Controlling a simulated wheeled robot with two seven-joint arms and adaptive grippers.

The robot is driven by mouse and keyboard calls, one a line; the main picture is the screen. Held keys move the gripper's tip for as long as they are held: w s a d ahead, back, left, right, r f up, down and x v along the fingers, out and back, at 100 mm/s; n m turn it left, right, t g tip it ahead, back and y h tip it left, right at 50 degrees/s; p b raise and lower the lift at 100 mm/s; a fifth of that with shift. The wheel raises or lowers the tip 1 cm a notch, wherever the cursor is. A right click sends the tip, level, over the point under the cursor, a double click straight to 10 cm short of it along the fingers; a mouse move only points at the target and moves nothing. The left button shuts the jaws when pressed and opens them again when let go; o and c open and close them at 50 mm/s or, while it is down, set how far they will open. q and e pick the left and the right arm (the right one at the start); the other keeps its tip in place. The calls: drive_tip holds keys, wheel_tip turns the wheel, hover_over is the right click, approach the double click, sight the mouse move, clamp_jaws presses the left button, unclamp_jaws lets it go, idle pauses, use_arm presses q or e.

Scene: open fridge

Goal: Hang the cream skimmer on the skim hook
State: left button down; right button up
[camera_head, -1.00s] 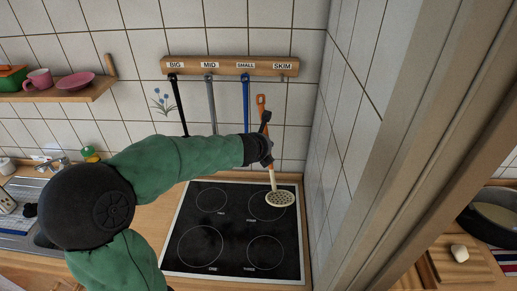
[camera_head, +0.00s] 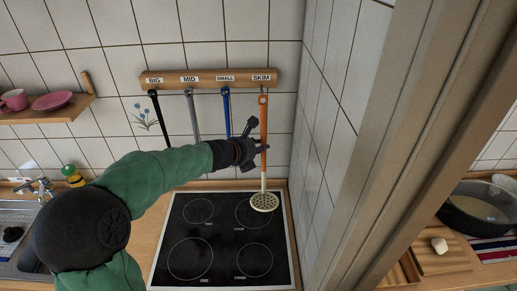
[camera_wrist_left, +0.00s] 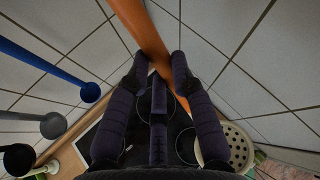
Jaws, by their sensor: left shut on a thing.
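The skimmer, with an orange handle (camera_head: 263,121) and a cream perforated head (camera_head: 264,201), hangs nearly upright in front of the right part of the tiled back wall. Its handle top is just under the SKIM label (camera_head: 261,77), at the skim hook (camera_head: 262,90); I cannot tell whether its hole is on the hook. My left gripper (camera_head: 260,149) is shut on the handle around mid-height. In the left wrist view, the orange handle (camera_wrist_left: 146,32) runs down to the dark fingertips (camera_wrist_left: 154,62), and the head (camera_wrist_left: 236,146) shows at lower right. My right gripper is out of view.
The wooden rack (camera_head: 205,80) also holds a black (camera_head: 156,112), a grey (camera_head: 193,114) and a blue utensil (camera_head: 227,113) to the left. The hob (camera_head: 222,273) lies below. The tiled side wall (camera_head: 328,120) is close on the right.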

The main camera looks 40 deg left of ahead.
use_arm(q)
drive_tip(key=w+a, duration=0.2)
drive_tip(key=shift+w+a+f+p, duration=0.15)
drive_tip(key=shift+w+a+p, duration=0.15)
drive_tip(key=shift+w, duration=0.1)
idle(0.3)
drive_tip(key=shift+w, duration=0.1)
drive_tip(key=shift+w+a, duration=0.3)
idle(0.9)
